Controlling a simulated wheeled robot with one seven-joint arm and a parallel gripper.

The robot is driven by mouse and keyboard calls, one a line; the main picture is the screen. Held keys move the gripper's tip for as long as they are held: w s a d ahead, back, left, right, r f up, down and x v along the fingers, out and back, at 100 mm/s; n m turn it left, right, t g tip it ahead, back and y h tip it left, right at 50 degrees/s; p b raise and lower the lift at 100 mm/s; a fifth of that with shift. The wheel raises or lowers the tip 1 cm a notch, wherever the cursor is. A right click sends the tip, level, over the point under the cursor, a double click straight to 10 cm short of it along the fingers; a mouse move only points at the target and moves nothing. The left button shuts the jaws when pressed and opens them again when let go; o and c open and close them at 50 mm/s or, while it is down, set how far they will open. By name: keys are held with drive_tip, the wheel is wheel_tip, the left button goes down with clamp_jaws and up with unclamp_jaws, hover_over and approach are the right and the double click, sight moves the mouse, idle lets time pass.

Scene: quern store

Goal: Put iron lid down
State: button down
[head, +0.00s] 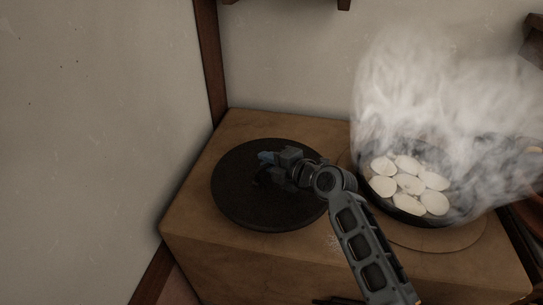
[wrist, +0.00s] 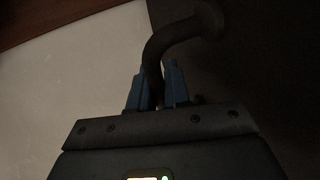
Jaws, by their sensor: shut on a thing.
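The iron lid (head: 243,203) is a round, dark disc at the left of the brown counter top in the head view. It lies flat over the counter; I cannot tell whether it touches the surface. My gripper (head: 266,158) is over the lid's middle. In the wrist view, my gripper's blue fingers (wrist: 158,88) are shut on the lid's curved dark handle (wrist: 165,42). The dark lid surface (wrist: 265,75) fills the right of that view. The arm hides part of the lid's right edge in the head view.
A dark pan (head: 379,198) with several pale round slices (head: 410,184) stands on a round plate (head: 440,243) at the right of the counter (head: 205,250). Thick steam (head: 440,90) rises from it. A wall (head: 110,110) and a wooden post (head: 211,60) stand left and behind.

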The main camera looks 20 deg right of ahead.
drive_tip(key=shift+f, duration=1.3)
drive_tip(key=shift+f+b, duration=0.25)
drive_tip(key=shift+b, duration=0.25)
drive_tip(key=c, duration=1.1)
unclamp_jaws()
drive_tip(key=shift+f, duration=0.15)
drive_tip(key=shift+r+p, duration=0.3)
drive_tip(key=shift+p, duration=0.15)
drive_tip(key=v, duration=1.2)
drive_tip(key=shift+s+f+b, duration=0.1)
drive_tip(key=shift+f+b, duration=0.05)
drive_tip(key=shift+b, duration=0.15)
